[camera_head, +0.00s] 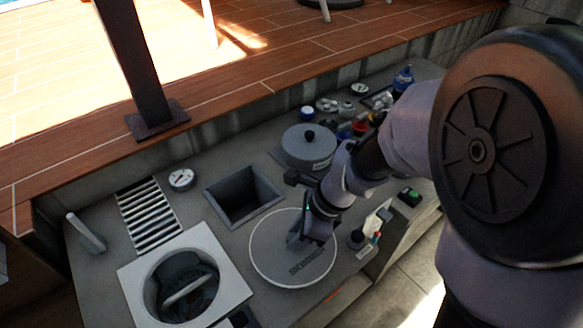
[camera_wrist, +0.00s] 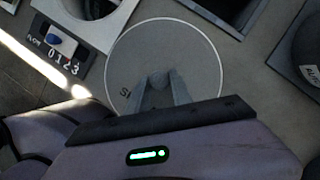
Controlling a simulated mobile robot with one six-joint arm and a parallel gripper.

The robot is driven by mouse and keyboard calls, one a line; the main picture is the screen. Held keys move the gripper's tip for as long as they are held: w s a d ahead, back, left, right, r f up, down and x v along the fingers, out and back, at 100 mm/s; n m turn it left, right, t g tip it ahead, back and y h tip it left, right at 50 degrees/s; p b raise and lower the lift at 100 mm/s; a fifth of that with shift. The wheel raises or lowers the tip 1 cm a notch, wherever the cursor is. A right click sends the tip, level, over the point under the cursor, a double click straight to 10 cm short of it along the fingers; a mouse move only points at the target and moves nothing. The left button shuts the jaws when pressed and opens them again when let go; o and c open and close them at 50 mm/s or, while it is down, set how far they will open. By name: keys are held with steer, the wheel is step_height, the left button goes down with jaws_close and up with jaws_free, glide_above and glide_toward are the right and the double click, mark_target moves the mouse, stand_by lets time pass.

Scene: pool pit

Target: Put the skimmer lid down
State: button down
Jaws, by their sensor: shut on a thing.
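The skimmer lid (camera_head: 271,255) is a round grey disc with a pale rim and lettering that begins "SKIMM". In the head view it is over the grey counter, right of the open round skimmer well (camera_head: 185,290) and below a square opening. My gripper (camera_head: 300,240) is above the lid's middle, shut on its small central knob. The wrist view also shows the lid (camera_wrist: 195,50), with my gripper's fingers (camera_wrist: 158,84) closed around the knob. The lid looks level. I cannot tell whether its underside touches the counter.
The square opening (camera_head: 242,195) and a slatted grate (camera_head: 148,215) lie behind the well. A grey lidded pot (camera_head: 308,148) stands behind my wrist. Bottles and small parts crowd the back right. A dial panel (camera_wrist: 58,46) marked 0 1 2 3 is near the lid.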

steer(key=f+b, duration=0.1)
steer(key=f, duration=0.1)
steer(key=f+b, duration=0.1)
steer(key=f, duration=0.1)
steer(key=shift+w+d+b, duration=0.15)
steer(key=shift+w+b, duration=0.2)
steer(key=shift+r, duration=0.3)
steer(key=shift+f, duration=0.15)
steer(key=c, duration=1.6)
jaws_free()
steer(key=shift+f, duration=0.1)
steer(key=o, duration=0.5)
steer(key=shift+c, duration=0.2)
